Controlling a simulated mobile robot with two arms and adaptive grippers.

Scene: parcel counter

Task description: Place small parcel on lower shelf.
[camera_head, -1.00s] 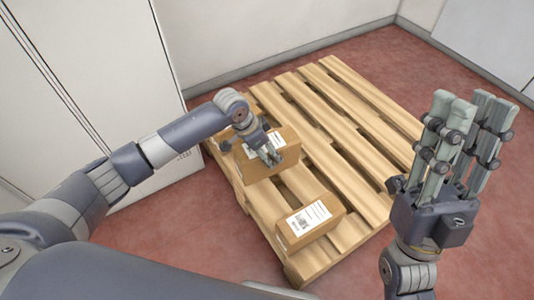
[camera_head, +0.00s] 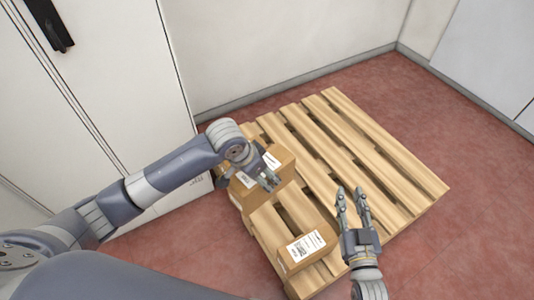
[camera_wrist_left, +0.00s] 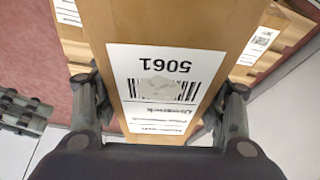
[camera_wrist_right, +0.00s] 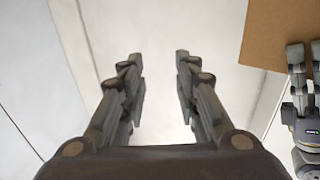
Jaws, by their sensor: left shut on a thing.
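A brown cardboard parcel (camera_head: 284,166) with a white label is at the left side of the wooden pallet. My left gripper (camera_head: 268,182) is shut on it. In the left wrist view this parcel (camera_wrist_left: 110,25) stands between the two fingers, its label "5061" facing the camera. Whether it is clear of what lies under it is hard to tell. My right gripper (camera_head: 352,190) is empty and low over the pallet's right front part. In the right wrist view its fingers (camera_wrist_right: 160,75) are apart. No shelf can be made out.
Another labelled box (camera_head: 307,248) lies on the pallet's front corner. A box (camera_head: 240,190) shows just left of the held parcel. The pallet (camera_head: 375,150) is bare at the back and right. A tall white cabinet (camera_head: 120,90) with a black handle stands at left.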

